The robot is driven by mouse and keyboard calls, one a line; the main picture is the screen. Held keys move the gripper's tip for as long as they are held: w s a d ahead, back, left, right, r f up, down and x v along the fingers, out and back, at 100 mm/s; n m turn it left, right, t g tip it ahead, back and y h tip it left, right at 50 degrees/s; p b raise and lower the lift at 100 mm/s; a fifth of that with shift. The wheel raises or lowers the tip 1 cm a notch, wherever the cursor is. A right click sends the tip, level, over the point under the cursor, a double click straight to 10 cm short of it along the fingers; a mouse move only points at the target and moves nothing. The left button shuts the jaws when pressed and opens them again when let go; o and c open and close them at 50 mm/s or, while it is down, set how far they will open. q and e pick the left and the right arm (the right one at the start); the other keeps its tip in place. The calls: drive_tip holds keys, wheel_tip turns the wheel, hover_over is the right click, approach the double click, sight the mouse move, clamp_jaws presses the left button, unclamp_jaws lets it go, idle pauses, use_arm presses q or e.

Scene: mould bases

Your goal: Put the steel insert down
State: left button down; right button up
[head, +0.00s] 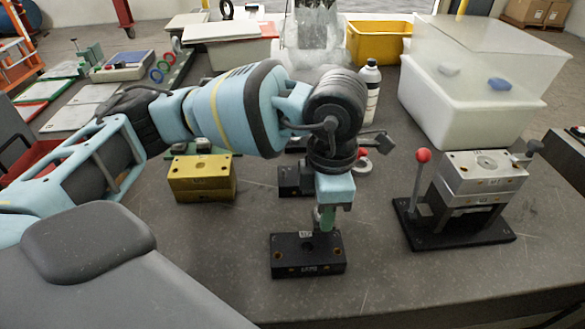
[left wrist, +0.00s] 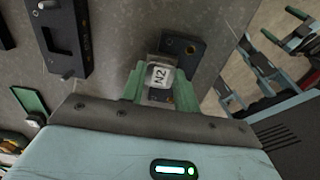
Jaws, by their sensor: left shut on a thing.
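The steel insert, a small pale block marked N2 (left wrist: 158,76), sits between the green fingers of my left gripper (left wrist: 160,84) in the left wrist view. In the head view my left gripper (head: 325,219) points down at the black mould base (head: 308,262), and its fingers mostly hide the insert. The base also shows as a dark plate (left wrist: 184,46) behind the insert in the left wrist view. I cannot tell whether the insert touches the base or its pocket. My right gripper is not recognisable in either view.
A yellow mould base (head: 201,180) stands behind left, and a dark block (head: 292,180) behind the black base. On the right, a steel mould block (head: 482,172) sits on a black stand with a red-knobbed lever (head: 423,156). A white bin (head: 450,115) and bottle (head: 369,88) stand behind.

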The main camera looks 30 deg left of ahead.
use_arm(q)
drive_tip(key=w+a+r, duration=0.3)
drive_tip(key=w+a, duration=0.9)
drive_tip(key=a, duration=0.4)
drive_tip(key=a+r+b, duration=0.1)
drive_tip(key=a, duration=1.8)
drive_tip(key=shift+w+d+f, duration=0.1)
drive_tip(key=shift+w+f, duration=0.1)
drive_tip(key=shift+f, duration=2.25)
drive_tip(key=shift+w+d+f, duration=0.1)
drive_tip(key=shift+w+f, duration=0.05)
drive_tip(key=shift+f, duration=2.3)
drive_tip(key=shift+f, duration=0.2)
drive_tip(key=c, duration=1.1)
unclamp_jaws()
drive_tip(key=shift+o, duration=0.2)
